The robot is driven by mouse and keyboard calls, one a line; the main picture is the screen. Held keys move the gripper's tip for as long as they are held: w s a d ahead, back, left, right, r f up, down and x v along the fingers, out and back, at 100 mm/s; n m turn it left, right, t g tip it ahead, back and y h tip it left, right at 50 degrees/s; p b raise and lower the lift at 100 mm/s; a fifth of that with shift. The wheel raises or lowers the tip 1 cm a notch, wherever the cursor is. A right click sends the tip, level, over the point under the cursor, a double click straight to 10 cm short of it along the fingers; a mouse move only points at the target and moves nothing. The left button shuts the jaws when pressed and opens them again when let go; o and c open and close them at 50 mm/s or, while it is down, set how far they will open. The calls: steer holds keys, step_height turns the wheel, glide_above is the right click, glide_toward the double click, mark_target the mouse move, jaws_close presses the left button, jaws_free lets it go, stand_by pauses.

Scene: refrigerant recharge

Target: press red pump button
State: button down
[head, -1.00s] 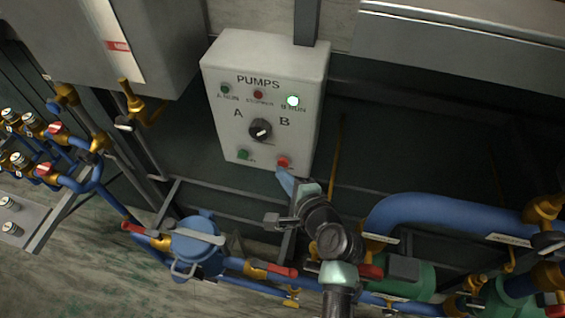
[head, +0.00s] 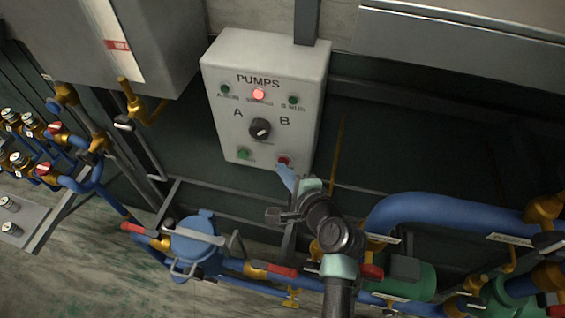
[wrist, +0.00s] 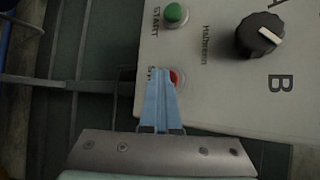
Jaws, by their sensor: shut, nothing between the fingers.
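The white PUMPS box (head: 265,75) hangs on the dark wall. Its red button (head: 284,161) sits at the lower right, beside the green button (head: 243,154). In the wrist view the red button (wrist: 176,79) is partly hidden behind my fingertips. My gripper (head: 281,170) is shut, its blue fingers together with nothing between them. Its tips are at the red button and appear to touch it. The middle red lamp (head: 259,95) is lit. The A RUN lamp (head: 225,90) and B RUN lamp (head: 293,100) are dark green.
The selector knob (head: 260,129) is above the buttons. Blue pipes (head: 450,212) and a green pump (head: 408,277) lie at the lower right. A blue strainer (head: 196,245) and red-handled valves stand below the box. A grey cabinet (head: 150,45) is at the upper left.

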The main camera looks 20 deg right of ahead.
steer(key=shift+s, duration=0.1)
steer(key=shift+s+a+p, duration=0.5)
steer(key=shift+s, duration=0.15)
steer(key=s+a, duration=0.1)
steer(key=s+a+p, duration=0.1)
steer(key=s+p, duration=0.1)
steer(key=s, duration=0.1)
steer(key=shift+s+a, duration=0.1)
steer(key=shift+a, duration=0.3)
stand_by(0.9)
